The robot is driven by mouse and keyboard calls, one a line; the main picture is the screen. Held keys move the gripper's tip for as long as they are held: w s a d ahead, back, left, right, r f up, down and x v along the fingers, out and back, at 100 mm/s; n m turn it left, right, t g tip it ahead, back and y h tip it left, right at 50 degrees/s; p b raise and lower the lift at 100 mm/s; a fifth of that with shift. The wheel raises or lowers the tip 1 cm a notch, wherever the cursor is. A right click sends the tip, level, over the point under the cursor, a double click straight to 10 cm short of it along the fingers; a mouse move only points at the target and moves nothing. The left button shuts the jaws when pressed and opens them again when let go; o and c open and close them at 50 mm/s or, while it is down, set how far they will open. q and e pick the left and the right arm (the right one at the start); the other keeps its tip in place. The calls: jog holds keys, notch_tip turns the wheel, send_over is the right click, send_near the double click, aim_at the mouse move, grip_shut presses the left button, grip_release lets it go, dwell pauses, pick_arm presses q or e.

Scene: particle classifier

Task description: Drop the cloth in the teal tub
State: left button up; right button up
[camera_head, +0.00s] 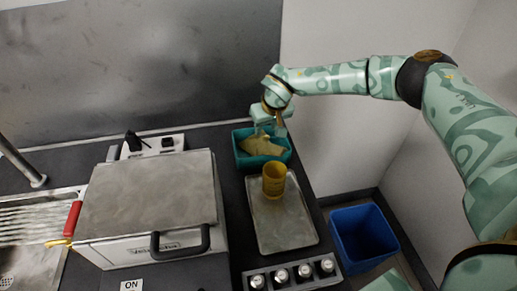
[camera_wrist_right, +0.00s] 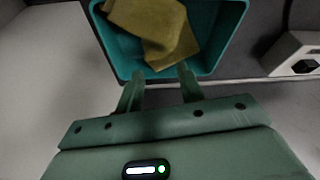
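The mustard-yellow cloth (camera_head: 262,146) lies crumpled inside the teal tub (camera_head: 243,161) at the back of the counter. In the right wrist view the cloth (camera_wrist_right: 155,30) rests in the tub (camera_wrist_right: 213,45), with one edge near my fingertips. My right gripper (camera_head: 268,131) is over the tub, at its back side. In the wrist view its two fingers (camera_wrist_right: 160,74) are spread apart with nothing gripped between them. My left gripper is not in view.
A yellow cup (camera_head: 274,180) stands on a metal tray (camera_head: 283,225) in front of the tub. A large lidded machine (camera_head: 150,200) stands to the left, beside a sink (camera_head: 30,235). A blue bin (camera_head: 363,237) is on the floor at right. Several small jars sit in a front rack (camera_head: 292,275).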

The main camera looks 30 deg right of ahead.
jog(key=o, duration=1)
jog(key=shift+c, duration=0.2)
jog(key=shift+r, duration=0.1)
jog(key=r+g+p, duration=0.1)
jog(key=r, duration=0.1)
jog(key=s+r+g+p, duration=0.1)
jog(key=r+p, duration=0.1)
jog(key=r, duration=0.1)
jog(key=shift+s+r, duration=0.15)
jog(key=shift+r, duration=0.2)
notch_tip(320, 180, up, 16)
jog(key=s+p, duration=0.2)
jog(key=p, duration=0.2)
jog(key=shift+s, duration=0.2)
